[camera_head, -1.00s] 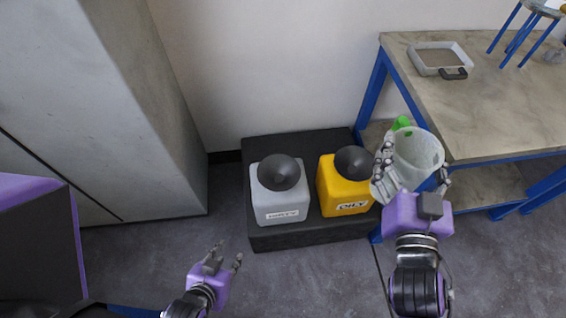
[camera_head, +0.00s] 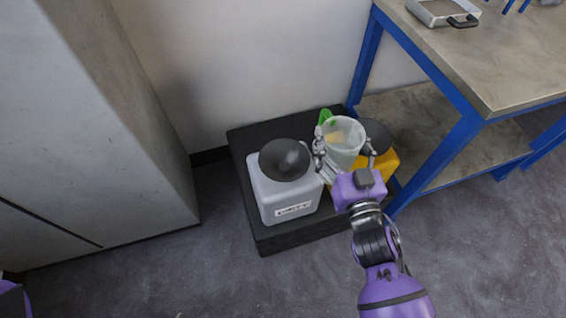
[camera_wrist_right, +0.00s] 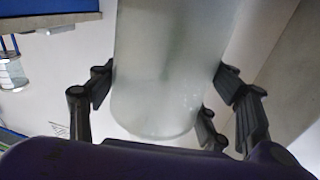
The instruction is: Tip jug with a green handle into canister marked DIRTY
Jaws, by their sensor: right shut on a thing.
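The jug (camera_head: 344,140) is pale and translucent, with a green handle (camera_head: 325,116) on its far left side. My right gripper (camera_head: 345,163) is shut on the jug and holds it above the yellow canister, beside the DIRTY canister. The jug body fills the middle of the right wrist view (camera_wrist_right: 170,65) between the dark fingers. The canister marked DIRTY (camera_head: 283,195) is light grey with a dark funnel (camera_head: 284,160) on top. The jug looks about upright; its contents are not clear. My left gripper is not in view now.
The yellow canister (camera_head: 385,166) with its dark funnel (camera_head: 377,136) is partly hidden behind the jug and gripper. Both canisters stand on a low black platform (camera_head: 270,126). A blue-framed bench (camera_head: 480,60) with a tray (camera_head: 440,12) stands right; a grey cabinet (camera_head: 90,120) stands left.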

